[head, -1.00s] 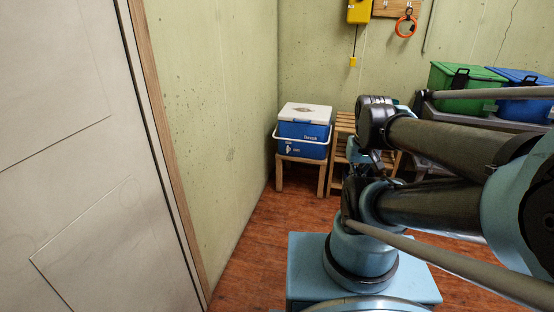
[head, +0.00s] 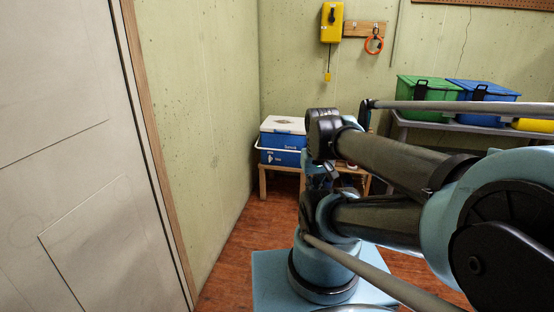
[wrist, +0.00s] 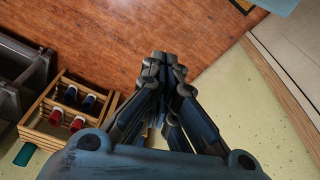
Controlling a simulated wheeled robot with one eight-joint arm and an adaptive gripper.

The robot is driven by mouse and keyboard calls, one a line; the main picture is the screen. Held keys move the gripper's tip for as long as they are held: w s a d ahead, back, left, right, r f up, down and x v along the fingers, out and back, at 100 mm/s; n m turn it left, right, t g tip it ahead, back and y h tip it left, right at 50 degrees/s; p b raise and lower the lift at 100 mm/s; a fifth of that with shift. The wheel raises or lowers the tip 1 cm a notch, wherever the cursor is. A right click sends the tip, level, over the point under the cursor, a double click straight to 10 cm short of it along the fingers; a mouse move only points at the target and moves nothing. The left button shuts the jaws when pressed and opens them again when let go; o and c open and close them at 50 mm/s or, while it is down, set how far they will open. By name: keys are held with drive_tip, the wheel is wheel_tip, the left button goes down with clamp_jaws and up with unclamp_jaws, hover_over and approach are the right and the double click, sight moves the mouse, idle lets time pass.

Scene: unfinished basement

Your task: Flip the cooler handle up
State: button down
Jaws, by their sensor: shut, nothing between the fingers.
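A blue cooler (head: 281,141) with a white lid stands on a low wooden stand against the back wall, left of my arm in the head view. Its white handle (head: 270,149) lies down across the front of the body, below the lid. My gripper (wrist: 165,62) shows in the wrist view with its fingers together, empty, above the wooden floor. The cooler cannot be made out in the wrist view. In the head view my arm hides the area right of the cooler, and I cannot make out the fingers there.
A wooden rack (wrist: 64,112) with several bottles shows in the wrist view. A green bin (head: 428,92) and a blue bin (head: 480,92) stand on a grey shelf at the right. The left wall and white door (head: 85,170) bound the floor.

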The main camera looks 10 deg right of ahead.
drive_tip(key=w+d+r+n+t+h, duration=0.15)
drive_tip(key=w+r+n, duration=0.25)
drive_tip(key=w, duration=0.8)
drive_tip(key=w+d+r+n+t+h, duration=0.1)
drive_tip(key=w+d+r+n, duration=0.2)
drive_tip(key=w, duration=1)
drive_tip(key=w+a+f+n+t+h, duration=0.2)
drive_tip(key=w+n, duration=0.6)
drive_tip(key=w, duration=1.6)
drive_tip(key=w+a+f+n+t, duration=0.15)
drive_tip(key=w+f+n, duration=0.25)
drive_tip(key=w+f, duration=0.45)
drive_tip(key=w+a+f+n+t, duration=0.1)
drive_tip(key=w+f+n+t, duration=0.3)
drive_tip(key=w, duration=0.7)
drive_tip(key=w+a+f+n, duration=0.2)
drive_tip(key=w+f+n, duration=0.2)
drive_tip(key=f, duration=0.8)
drive_tip(key=w+a+f+n, duration=0.2)
drive_tip(key=w+f+n, duration=0.2)
drive_tip(key=f, duration=0.8)
drive_tip(key=shift+f+n+t, duration=0.2)
drive_tip(key=shift+n+t, duration=0.1)
